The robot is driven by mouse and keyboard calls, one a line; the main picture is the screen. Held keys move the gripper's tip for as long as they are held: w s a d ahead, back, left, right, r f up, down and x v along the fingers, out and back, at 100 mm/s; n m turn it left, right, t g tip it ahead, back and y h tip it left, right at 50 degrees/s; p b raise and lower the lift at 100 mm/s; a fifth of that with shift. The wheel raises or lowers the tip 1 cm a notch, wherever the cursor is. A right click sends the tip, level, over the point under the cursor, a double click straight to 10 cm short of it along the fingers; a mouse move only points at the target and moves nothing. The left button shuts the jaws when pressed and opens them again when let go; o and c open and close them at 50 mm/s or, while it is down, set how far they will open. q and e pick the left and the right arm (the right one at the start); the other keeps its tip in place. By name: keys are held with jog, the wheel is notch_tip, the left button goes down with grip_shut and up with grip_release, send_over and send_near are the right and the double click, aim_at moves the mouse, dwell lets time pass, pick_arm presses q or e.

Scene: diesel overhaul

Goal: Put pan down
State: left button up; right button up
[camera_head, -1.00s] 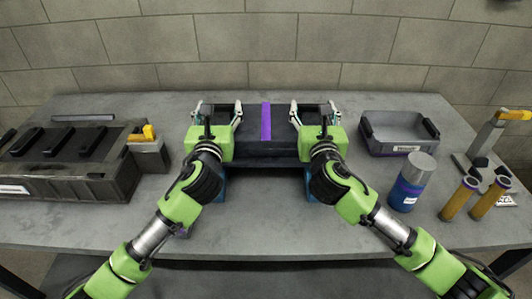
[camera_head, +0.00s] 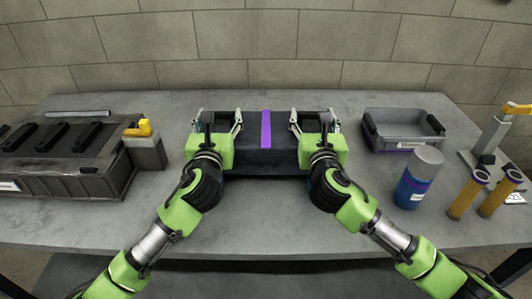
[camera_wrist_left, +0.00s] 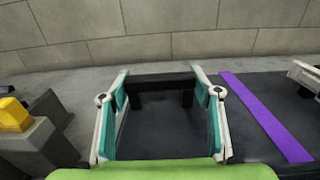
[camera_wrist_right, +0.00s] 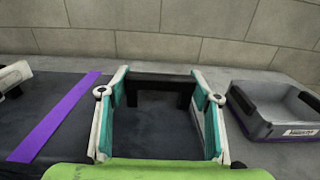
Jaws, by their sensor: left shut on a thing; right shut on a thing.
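The pan (camera_head: 262,163) is a long dark box with a purple stripe (camera_head: 266,128) across its middle, level at the table's centre. My left gripper (camera_head: 217,116) is shut on its left end, and my right gripper (camera_head: 315,118) is shut on its right end. In the left wrist view the fingers (camera_wrist_left: 161,92) straddle the pan's dark end handle. In the right wrist view the fingers (camera_wrist_right: 160,92) do the same at the other end. The pan's underside is hidden, so I cannot tell whether it fully rests on the table.
A dark engine cover (camera_head: 60,178) and a block with a yellow part (camera_head: 146,150) stand at left. A grey tray (camera_head: 395,143) is at back right. A blue canister (camera_head: 413,185), tan cylinders (camera_head: 465,197) and a yellow-handled stand (camera_head: 490,140) stand at right.

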pick_arm(q)
jog(key=shift+f, duration=0.15)
pick_arm(e)
jog(key=shift+f, duration=0.15)
pick_arm(q)
jog(key=o, duration=2)
jog(key=shift+f, duration=0.1)
pick_arm(e)
jog(key=o, duration=2)
jog(key=shift+f, duration=0.1)
pick_arm(q)
jog(key=shift+o, duration=0.5)
pick_arm(e)
jog(key=shift+o, duration=0.5)
pick_arm(q)
jog(key=shift+s, duration=0.15)
pick_arm(e)
jog(key=shift+s, duration=0.15)
pick_arm(q)
jog(key=shift+s, duration=0.45)
jog(key=s, duration=1.1)
pick_arm(e)
jog(key=s, duration=1.2)
